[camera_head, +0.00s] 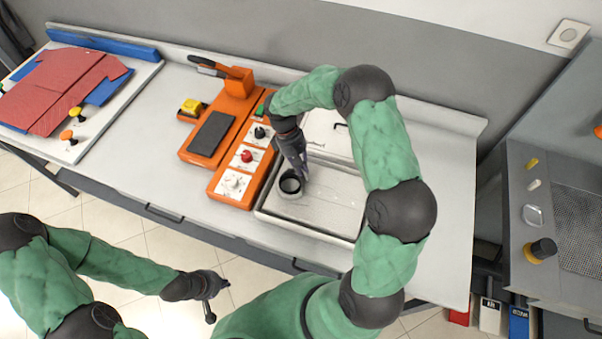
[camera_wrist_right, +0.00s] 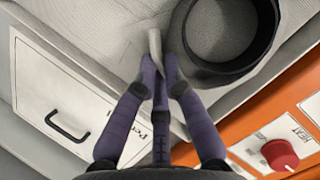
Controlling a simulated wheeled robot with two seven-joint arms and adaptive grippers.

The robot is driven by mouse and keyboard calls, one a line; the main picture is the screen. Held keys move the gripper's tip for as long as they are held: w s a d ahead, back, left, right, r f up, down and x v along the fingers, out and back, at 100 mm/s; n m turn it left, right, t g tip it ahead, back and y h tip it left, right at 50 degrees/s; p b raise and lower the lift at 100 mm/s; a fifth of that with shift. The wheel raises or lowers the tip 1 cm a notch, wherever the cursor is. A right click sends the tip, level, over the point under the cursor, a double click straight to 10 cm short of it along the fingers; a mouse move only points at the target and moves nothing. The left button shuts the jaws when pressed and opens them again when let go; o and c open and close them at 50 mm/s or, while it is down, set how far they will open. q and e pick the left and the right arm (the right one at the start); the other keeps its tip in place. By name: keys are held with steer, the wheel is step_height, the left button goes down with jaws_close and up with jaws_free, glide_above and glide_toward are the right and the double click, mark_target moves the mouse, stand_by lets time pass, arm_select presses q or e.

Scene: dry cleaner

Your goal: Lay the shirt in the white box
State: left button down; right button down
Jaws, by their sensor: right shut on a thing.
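A red shirt (camera_head: 62,85) lies spread over blue pieces on a white board at the far left in the head view. A white open box (camera_head: 335,208) stands on the right part of the counter. My right gripper (camera_head: 303,172) is over the box beside the cup. In the wrist view its purple fingers (camera_wrist_right: 160,72) are shut on a small pale piece (camera_wrist_right: 155,44); I cannot tell what it belongs to. My left gripper (camera_head: 217,298) is open and empty, low in front of the counter.
An orange press machine (camera_head: 222,125) with knobs stands between the shirt and the box. A white panel with a black handle (camera_wrist_right: 68,126) lies behind the box. Yellow and orange knobs (camera_head: 68,136) stand near the shirt. A grey unit (camera_head: 550,270) is at the right.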

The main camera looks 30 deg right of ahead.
step_height(320, 180, down, 4)
steer(key=shift+w+r+b, duration=0.15)
steer(key=shift+r+b, duration=0.05)
steer(key=shift+b, duration=0.8)
steer(key=shift+r, duration=0.1)
steer(key=c, duration=1.3)
jaws_free()
steer(key=shift+c, duration=0.2)
steer(key=p+v, duration=0.1)
steer(key=v, duration=1.1)
steer(key=shift+p, duration=0.3)
